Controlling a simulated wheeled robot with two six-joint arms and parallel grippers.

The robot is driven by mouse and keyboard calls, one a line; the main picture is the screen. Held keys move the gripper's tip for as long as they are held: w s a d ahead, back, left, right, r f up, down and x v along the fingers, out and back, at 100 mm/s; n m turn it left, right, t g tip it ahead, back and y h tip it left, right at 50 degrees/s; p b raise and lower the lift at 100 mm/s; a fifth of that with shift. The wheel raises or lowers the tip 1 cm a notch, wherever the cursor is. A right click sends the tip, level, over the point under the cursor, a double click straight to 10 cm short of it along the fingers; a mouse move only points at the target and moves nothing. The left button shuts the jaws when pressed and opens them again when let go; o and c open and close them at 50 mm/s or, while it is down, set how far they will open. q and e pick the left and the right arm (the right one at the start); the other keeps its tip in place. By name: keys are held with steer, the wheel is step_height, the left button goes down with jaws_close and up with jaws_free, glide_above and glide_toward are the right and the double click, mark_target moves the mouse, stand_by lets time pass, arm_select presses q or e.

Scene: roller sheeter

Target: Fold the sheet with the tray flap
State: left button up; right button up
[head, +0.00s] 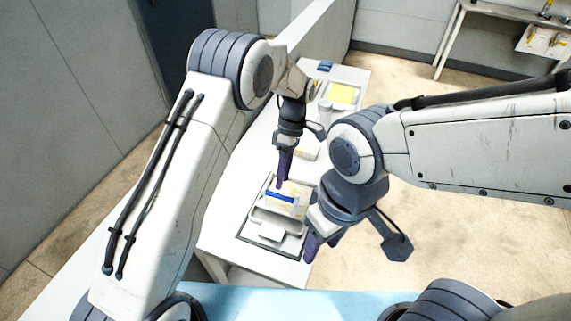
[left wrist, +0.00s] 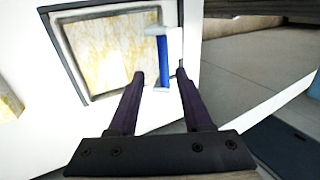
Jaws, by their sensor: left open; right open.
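The tray (head: 252,215) lies on the white table, with a pale yellow sheet inside it. In the left wrist view the tray's dark rim (left wrist: 62,62) surrounds the yellow-marbled sheet (left wrist: 112,48). A blue bar (head: 281,197) with white ends, apparently the flap's handle, lies across the tray; it also shows in the left wrist view (left wrist: 163,62). My left gripper (head: 281,186) points down at the bar. Its open fingers (left wrist: 160,74) appear on either side of the bar. My right gripper (head: 314,248) is open at the tray's near right, partly hidden by its own wrist.
Farther along the table are a pale yellow block (head: 308,151), a grey cylinder (head: 325,108), a second tray with a yellow sheet (head: 342,93) and a small blue item (head: 325,66). A low white wall runs along the table's left side. Open floor lies to the right.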

arm_select(q)
steer(key=b+v, duration=0.1)
steer(key=v, duration=0.5)
